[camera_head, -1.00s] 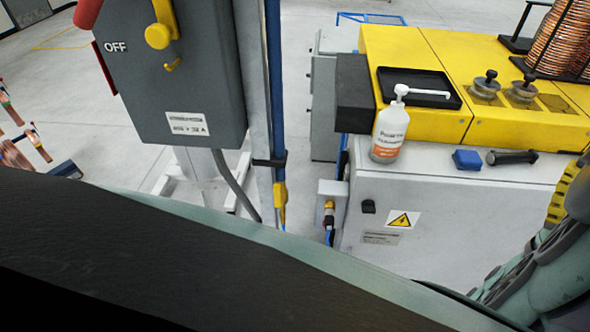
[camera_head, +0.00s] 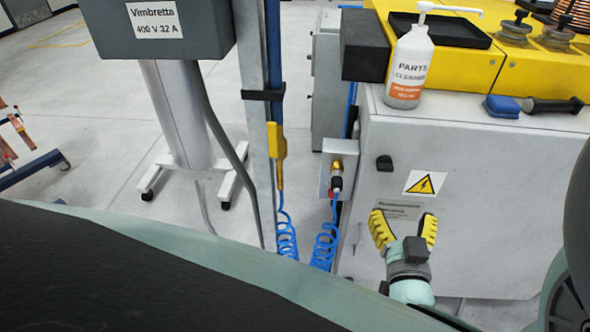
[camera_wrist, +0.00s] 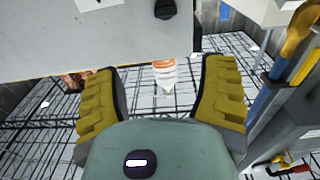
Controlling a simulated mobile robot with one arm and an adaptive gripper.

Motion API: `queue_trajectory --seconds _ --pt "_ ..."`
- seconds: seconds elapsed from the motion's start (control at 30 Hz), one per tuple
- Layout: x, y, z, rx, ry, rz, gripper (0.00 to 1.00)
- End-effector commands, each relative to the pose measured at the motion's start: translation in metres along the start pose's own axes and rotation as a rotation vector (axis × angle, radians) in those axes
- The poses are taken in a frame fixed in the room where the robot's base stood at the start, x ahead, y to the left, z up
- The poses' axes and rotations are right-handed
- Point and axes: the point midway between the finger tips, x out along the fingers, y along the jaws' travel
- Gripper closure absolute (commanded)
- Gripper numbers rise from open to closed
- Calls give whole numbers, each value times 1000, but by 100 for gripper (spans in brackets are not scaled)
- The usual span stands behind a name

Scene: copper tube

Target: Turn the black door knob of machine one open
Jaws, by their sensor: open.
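The black door knob (camera_head: 384,163) is on the upper left part of the front of the light grey machine cabinet (camera_head: 470,215). It also shows at the top edge of the wrist view (camera_wrist: 164,9), beyond my fingertips. My gripper (camera_head: 404,218), with yellow ridged fingers, is in front of the cabinet, lower in the picture than the knob and slightly right of it. In the wrist view my gripper (camera_wrist: 168,72) has its fingers spread wide with nothing between them. The fingers appear apart from the knob.
A white parts-cleaner bottle (camera_head: 409,68), a blue block (camera_head: 502,107) and a black-handled tool (camera_head: 553,105) lie or stand on the cabinet's top ledge. Left of the cabinet are an air fitting (camera_head: 338,168), blue coiled hoses (camera_head: 323,242) and a post (camera_head: 255,120).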

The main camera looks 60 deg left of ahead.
Motion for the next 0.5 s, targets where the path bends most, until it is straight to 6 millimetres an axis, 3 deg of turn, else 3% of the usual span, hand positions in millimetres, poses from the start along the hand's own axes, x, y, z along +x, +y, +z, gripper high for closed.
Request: queue_trajectory --seconds 0.17,0.5 --pt "0 -10 10 1 -51 -34 29" --pt "40 -11 9 2 -45 -32 29"
